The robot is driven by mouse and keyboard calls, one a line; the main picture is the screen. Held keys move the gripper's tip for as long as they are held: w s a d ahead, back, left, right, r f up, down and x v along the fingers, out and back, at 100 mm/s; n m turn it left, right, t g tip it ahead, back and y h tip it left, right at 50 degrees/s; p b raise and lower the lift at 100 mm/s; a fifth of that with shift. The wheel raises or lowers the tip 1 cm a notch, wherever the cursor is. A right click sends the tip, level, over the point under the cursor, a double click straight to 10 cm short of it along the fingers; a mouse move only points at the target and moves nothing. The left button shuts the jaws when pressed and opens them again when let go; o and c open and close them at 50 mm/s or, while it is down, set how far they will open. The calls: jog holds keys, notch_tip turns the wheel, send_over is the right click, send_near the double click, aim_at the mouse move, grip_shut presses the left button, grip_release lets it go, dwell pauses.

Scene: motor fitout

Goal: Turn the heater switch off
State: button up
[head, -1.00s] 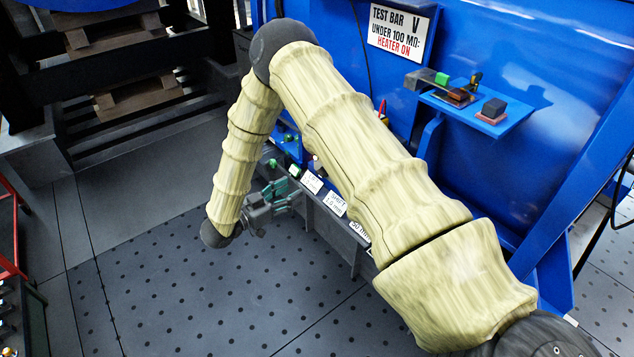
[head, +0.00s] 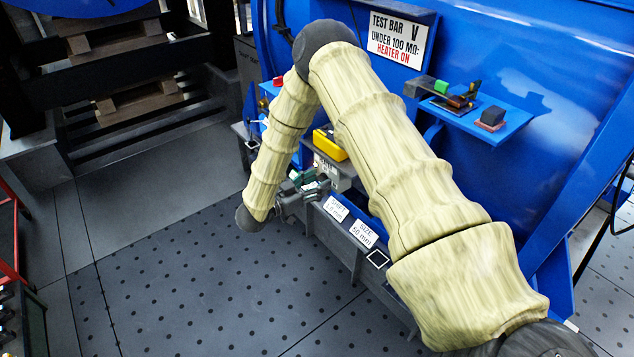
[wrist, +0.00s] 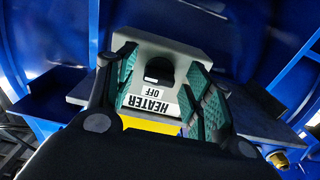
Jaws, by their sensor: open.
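The heater switch (wrist: 158,70) is a black knob on a grey box (wrist: 180,52), in the middle of the wrist view. A white label (wrist: 148,104) on the box reads HEATER and OFF. My gripper (wrist: 165,84) is open, with its green-padded fingers on either side of the knob. I cannot tell whether either finger touches it. In the head view my gripper (head: 305,186) is in front of the blue machine's shelf, close beside a grey box (head: 340,174) with a white label. The knob cannot be made out there.
A yellow item (head: 330,143) is behind the grey box. White label cards (head: 350,222) line the shelf edge to the right. A sign (head: 398,38) reads HEATER ON under 100 MΩ. A blue shelf (head: 510,122) holds small parts. The dotted floor is clear.

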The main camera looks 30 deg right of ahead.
jog(key=shift+d, duration=0.1)
jog(key=shift+c, duration=0.2)
jog(key=c, duration=1)
jog(key=shift+r, duration=0.1)
jog(key=n+p, duration=0.2)
jog(key=n, duration=0.1)
jog(key=shift+r, duration=0.1)
jog(key=n+p, duration=0.3)
jog(key=n, duration=0.2)
jog(key=n+p, duration=0.1)
jog(key=n, duration=0.4)
jog(key=shift+n+p, duration=0.75)
jog(key=shift+n, duration=1.75)
